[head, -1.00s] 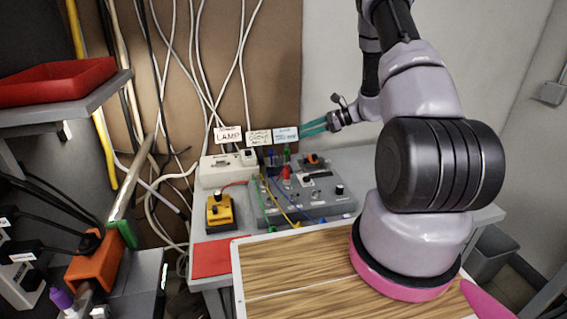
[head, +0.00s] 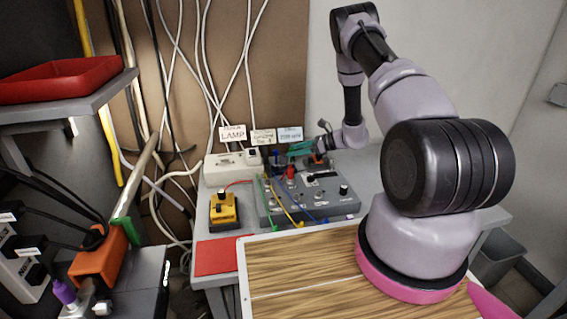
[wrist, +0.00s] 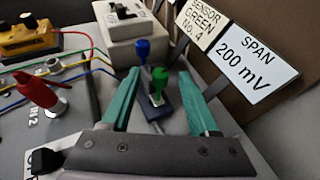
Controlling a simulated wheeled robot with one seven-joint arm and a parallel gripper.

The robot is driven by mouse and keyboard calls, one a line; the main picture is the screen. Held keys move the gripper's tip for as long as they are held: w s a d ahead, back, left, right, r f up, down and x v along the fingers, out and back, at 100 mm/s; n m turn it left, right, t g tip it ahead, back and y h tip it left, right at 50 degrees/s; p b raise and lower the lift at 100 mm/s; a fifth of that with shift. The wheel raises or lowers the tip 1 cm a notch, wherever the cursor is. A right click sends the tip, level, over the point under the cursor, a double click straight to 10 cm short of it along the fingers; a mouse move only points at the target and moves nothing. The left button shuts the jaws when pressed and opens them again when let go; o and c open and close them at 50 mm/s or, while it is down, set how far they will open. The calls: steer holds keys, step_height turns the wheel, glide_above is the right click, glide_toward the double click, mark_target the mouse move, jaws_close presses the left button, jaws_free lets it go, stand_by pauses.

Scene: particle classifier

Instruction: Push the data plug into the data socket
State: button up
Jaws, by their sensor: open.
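My gripper (wrist: 159,74) is open, its two teal fingers apart. It also shows in the head view (head: 294,149), low over the back of the grey panel box (head: 330,204). In the wrist view a green plug-like piece (wrist: 160,80) stands upright between the fingers, with a gap on each side. A blue one (wrist: 143,52) stands just beyond it. Both sit on a small dark blue block (wrist: 157,112). A red piece (wrist: 38,91) leans at the left on a silver post. I cannot tell which piece is the data plug or where the data socket is.
Label cards stand behind the panel, including a "SPAN 200 mV" card (wrist: 255,62) close to the right finger. A white switch box (head: 226,170) and a yellow box (head: 223,210) lie left. Coloured wires cross the panel. The wooden board (head: 305,265) is clear.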

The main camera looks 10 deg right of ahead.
steer(key=shift+x, duration=0.9)
jaws_close()
step_height(320, 180, up, 10)
steer(key=shift+r, duration=0.1)
